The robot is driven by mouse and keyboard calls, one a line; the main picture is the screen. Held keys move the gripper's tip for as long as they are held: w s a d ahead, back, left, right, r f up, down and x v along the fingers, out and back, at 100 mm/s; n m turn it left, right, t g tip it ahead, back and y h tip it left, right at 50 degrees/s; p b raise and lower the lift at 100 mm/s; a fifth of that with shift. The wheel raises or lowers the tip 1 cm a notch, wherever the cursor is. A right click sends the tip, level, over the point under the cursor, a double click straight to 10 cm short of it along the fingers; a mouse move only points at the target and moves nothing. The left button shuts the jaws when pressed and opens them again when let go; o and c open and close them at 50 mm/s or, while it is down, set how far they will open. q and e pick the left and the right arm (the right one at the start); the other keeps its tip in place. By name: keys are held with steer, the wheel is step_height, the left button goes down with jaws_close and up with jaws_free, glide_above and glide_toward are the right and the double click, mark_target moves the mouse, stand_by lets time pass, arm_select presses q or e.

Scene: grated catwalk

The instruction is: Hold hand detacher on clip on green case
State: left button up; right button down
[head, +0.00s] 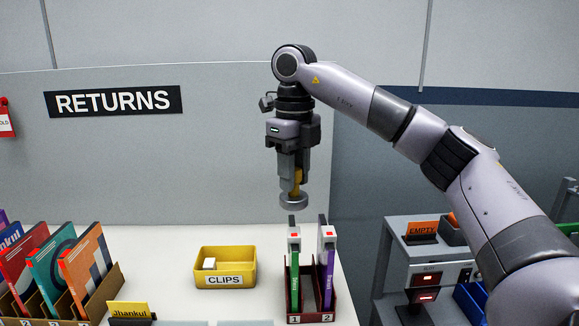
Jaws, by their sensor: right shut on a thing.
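My right gripper (293,172) points down and is shut on the hand detacher. The hand detacher (293,200) has a yellow handle, mostly hidden by the fingers, and a round grey disc at its lower end. The green case (294,278) stands upright in slot 1 of a dark red rack (311,318). Its white clip (294,240) with a red mark sits near the case's top. The disc hangs above the green case in the picture, with a small gap showing; the exact depth is hard to tell. My left gripper is out of view.
A purple case (327,268) with a similar clip stands close by in slot 2. A yellow clips bin (224,268) holds a white piece. Several cases fill a rack at left. A grey shelf unit (398,240) is at right. White table lies clear behind the bin.

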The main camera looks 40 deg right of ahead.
mark_target(294, 194)
steer(key=shift+f, duration=2)
steer(key=shift+f+b, duration=0.3)
steer(key=shift+f, duration=0.35)
steer(key=shift+r+p, duration=0.3)
steer(key=shift+r, duration=3.2)
